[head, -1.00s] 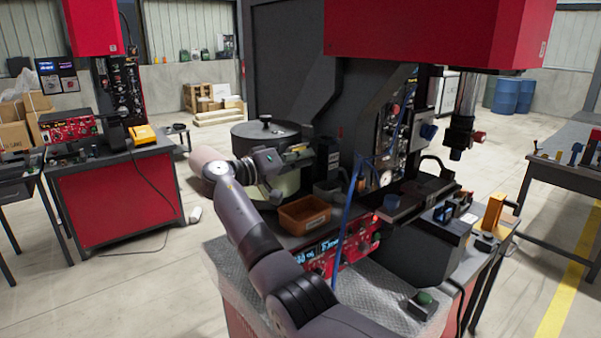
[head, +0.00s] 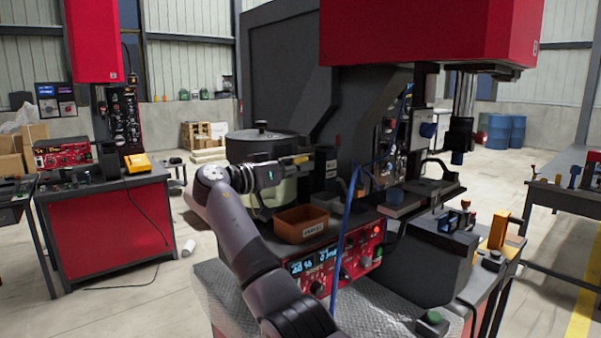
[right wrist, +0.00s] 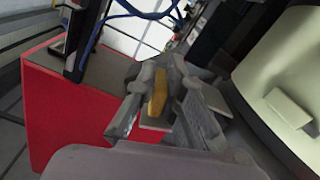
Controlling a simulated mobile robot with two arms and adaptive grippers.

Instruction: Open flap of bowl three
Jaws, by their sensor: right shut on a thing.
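A bowl feeder with a dark round lid (head: 262,136) and a pale body (head: 286,192) stands behind my right arm. In the right wrist view its pale curved wall (right wrist: 285,75) fills the right side, with a small pale block on it. My right gripper (head: 301,159) is beside the bowl's upper right side. It is shut on a small yellow piece (right wrist: 157,92), with a grey plate just beyond it. Whether this piece is the flap's handle is unclear, and the flap's own outline is mostly hidden by the gripper. My left gripper is not in view.
An orange bin (head: 301,224) sits in front of the bowl. A red control panel (head: 335,264) and a blue cable (head: 346,240) are close to its right. A large dark machine with a red head (head: 430,35) rises behind. Another red bench (head: 108,215) stands at left.

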